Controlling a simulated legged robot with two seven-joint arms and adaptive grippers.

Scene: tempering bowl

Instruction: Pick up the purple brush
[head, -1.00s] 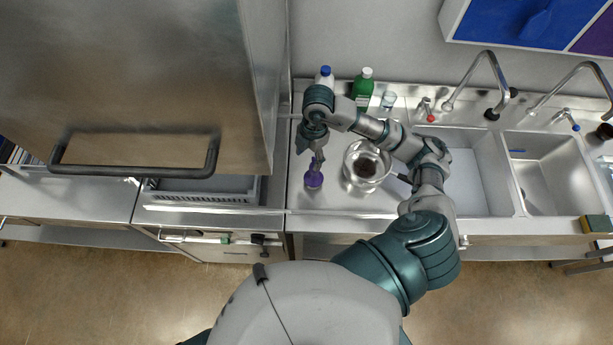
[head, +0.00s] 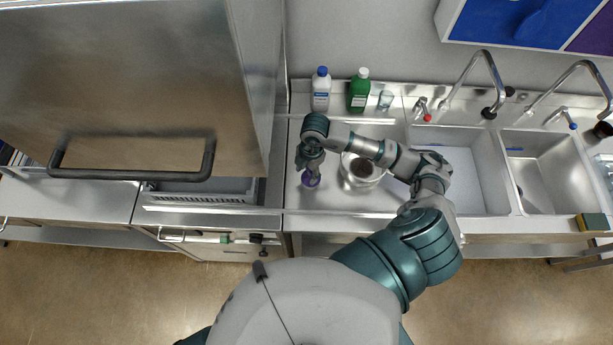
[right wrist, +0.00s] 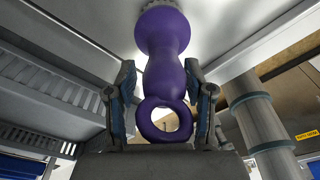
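The purple brush (head: 311,179) stands on the steel counter left of the metal bowl, partly hidden by my right gripper (head: 309,164) in the head view. In the right wrist view the brush (right wrist: 166,60) has a ring-shaped end near the palm and a wider bristled end farther away. The two fingers of my right gripper (right wrist: 160,85) are on either side of the brush's body. A gap shows between the left finger and the brush, so the gripper is open around it. My left gripper is not in view.
The metal bowl (head: 377,178) with dark contents stands close to the right of the brush. A white bottle (head: 320,92), a green bottle (head: 358,92) and a small glass (head: 386,99) stand at the back. A sink (head: 460,165) lies to the right; a large steel appliance (head: 120,80) is left.

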